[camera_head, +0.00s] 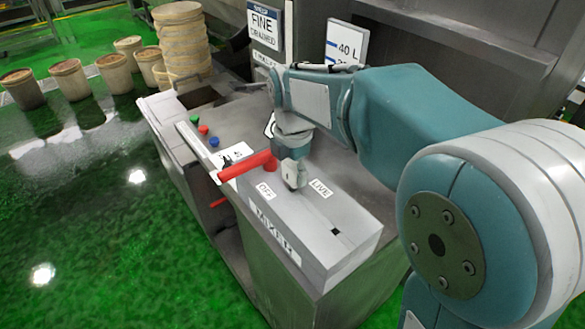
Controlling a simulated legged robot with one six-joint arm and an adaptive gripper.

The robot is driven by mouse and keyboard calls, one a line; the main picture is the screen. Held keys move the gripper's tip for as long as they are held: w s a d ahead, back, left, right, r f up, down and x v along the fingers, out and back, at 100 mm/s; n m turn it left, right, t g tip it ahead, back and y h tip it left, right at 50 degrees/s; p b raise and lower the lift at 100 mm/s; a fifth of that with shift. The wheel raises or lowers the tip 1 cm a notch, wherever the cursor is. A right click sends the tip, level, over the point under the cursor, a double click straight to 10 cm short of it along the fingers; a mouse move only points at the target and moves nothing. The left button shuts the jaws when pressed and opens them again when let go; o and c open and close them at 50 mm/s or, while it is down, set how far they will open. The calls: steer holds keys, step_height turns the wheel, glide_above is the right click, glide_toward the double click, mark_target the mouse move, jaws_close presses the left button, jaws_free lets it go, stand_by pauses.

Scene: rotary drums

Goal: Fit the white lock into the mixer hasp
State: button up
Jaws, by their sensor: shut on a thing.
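The mixer box (345,258) is a long grey housing with a MIXER label on its front face. A red lever (243,168) sticks out to the left across its top, between the OFF and LIVE labels' end and the panel behind. My gripper (293,183) points down over the box top, close to the lever's right end and between the OFF and LIVE labels. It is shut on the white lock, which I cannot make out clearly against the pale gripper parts. I cannot pick out the hasp for certain. A small dark square opening (335,232) shows on the box top.
Green, red and blue buttons (204,130) sit on the panel behind the lever. Several drums (67,80) stand at the far left. The green floor at left is open.

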steer(key=shift+f, duration=1.25)
steer(key=o, duration=1.3)
steer(key=shift+c, duration=0.2)
step_height(320, 180, up, 12)
steer(key=shift+a+f, duration=0.1)
steer(key=s+d+f+m+t, duration=0.2)
steer(key=s+d+m, duration=0.4)
steer(key=s+m, duration=0.3)
steer(key=s+d+f+m+t, duration=0.3)
steer(key=s+d+m, duration=0.3)
steer(key=s+m, duration=0.4)
steer(key=f+m, duration=0.1)
steer(key=m, duration=0.4)
steer(key=shift+d+f+m+t, duration=0.15)
steer(key=shift+d+m+t, duration=0.15)
steer(key=shift+m, duration=0.1)
